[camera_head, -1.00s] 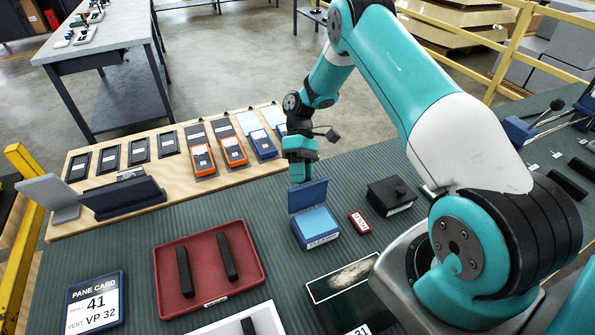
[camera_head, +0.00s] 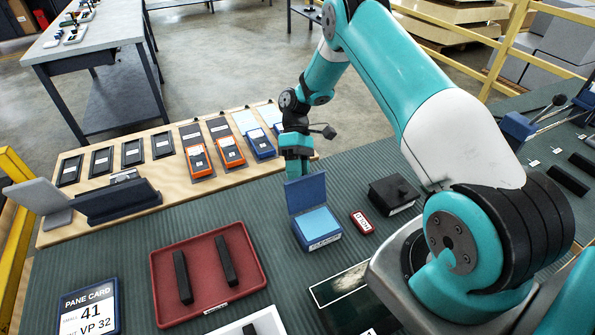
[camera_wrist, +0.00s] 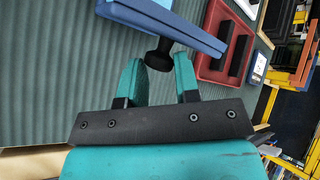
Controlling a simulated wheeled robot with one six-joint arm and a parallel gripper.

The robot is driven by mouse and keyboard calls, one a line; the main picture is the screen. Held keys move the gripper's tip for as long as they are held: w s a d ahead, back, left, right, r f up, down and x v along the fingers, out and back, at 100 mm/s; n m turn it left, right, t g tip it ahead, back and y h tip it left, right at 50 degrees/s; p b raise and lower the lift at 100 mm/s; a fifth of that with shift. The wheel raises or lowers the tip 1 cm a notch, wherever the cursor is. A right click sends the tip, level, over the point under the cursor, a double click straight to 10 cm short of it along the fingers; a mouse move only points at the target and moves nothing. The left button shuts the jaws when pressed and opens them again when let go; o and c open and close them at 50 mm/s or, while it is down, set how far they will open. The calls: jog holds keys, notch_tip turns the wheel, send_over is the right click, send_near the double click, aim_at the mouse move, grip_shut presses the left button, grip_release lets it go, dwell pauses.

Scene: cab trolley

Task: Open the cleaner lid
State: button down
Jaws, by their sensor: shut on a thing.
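The cleaner box (camera_head: 328,241) is a small blue box on the green ribbed mat, with a label on its front. Its blue lid (camera_head: 306,193) stands up at the back edge, and the light blue inside shows. My gripper (camera_head: 297,168) is behind the lid in the head view; the fingertips are mostly hidden there. In the wrist view, my teal fingers (camera_wrist: 160,64) are shut on the black knob (camera_wrist: 159,52) of the lid. The blue lid also shows edge-on at the top of the wrist view (camera_wrist: 165,17).
A black lidded box (camera_head: 392,194) and a small red labelled item (camera_head: 362,222) lie to the right. A red tray (camera_head: 206,283) with two black bars is front left. A wooden board (camera_head: 176,178) with several handheld devices lies behind.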

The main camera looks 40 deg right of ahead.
jog(key=c, duration=1.2)
grip_release()
jog(key=shift+s+d+f, duration=0.15)
jog(key=shift+s+f, duration=0.15)
jog(key=shift+f, duration=0.3)
jog(key=o, duration=0.3)
jog(key=shift+d, duration=0.2)
jog(key=shift+o, duration=0.2)
jog(key=shift+a, duration=0.25)
jog(key=shift+r, duration=0.1)
jog(key=shift+w+r, duration=0.1)
notch_tip(320, 180, up, 20)
jog(key=p, duration=0.7)
